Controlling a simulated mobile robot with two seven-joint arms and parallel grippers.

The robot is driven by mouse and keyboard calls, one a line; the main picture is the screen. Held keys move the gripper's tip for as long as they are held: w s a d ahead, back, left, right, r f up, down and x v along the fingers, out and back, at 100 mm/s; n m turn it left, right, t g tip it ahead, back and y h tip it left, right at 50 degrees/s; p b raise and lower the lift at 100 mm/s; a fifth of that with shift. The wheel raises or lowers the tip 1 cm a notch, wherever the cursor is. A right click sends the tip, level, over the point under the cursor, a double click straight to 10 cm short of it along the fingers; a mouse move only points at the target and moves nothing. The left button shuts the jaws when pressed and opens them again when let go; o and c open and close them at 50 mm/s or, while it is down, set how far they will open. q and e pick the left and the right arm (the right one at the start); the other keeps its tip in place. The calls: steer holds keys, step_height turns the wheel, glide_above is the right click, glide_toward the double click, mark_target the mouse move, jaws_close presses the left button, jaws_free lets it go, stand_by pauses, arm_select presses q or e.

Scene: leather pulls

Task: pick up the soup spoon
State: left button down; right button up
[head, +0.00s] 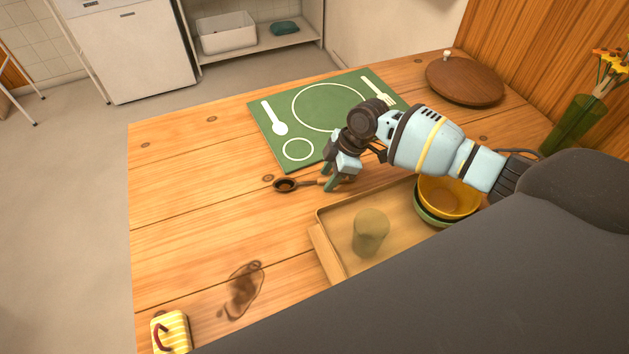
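The soup spoon (285,186) lies on the wooden table in the head view, its dark bowl to the left and its light brown handle running right. My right gripper (335,182) points down over the handle end, with its greenish fingertips low at the table. The handle's far end is hidden behind the fingers. I cannot tell whether the fingers are closed on the handle or only around it. My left gripper is not in view.
A green placemat (275,102) with white place-setting shapes lies behind the gripper. In front, a wooden tray (322,214) holds a greenish cup (370,232) and stacked bowls (447,197). A dark stain (241,290) and a yellow striped sponge-like item (171,331) are nearer.

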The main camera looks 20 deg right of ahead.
steer(key=shift+f, duration=0.1)
jaws_close()
